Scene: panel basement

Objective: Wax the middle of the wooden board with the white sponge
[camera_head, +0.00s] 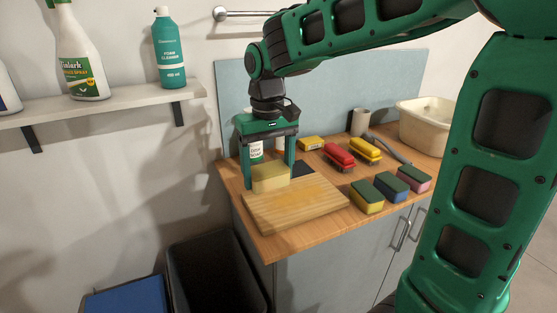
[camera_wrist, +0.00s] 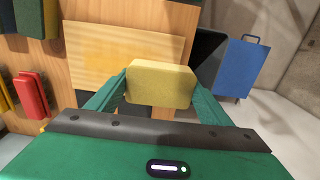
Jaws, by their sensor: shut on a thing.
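My gripper (camera_head: 269,182) is shut on a plain pale-yellow sponge (camera_head: 270,177), which I take as the white sponge. In the wrist view my gripper (camera_wrist: 160,85) has one finger on each side of the sponge (camera_wrist: 160,78). The wooden board (camera_head: 300,212) lies flat near the left end of the counter. In the head view the sponge is over the board's far left part; I cannot tell whether it touches. In the wrist view the board (camera_wrist: 95,55) extends left of the sponge, which hides part of its edge.
Several two-tone sponges (camera_head: 391,187) stand right of the board on the counter (camera_head: 270,245). Red (camera_head: 339,156) and yellow (camera_head: 365,150) brushes lie behind. A cream basin (camera_head: 427,122) is at back right. A black bin (camera_head: 212,275) is below the counter's left end. A bottle shelf (camera_head: 110,108) is at left.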

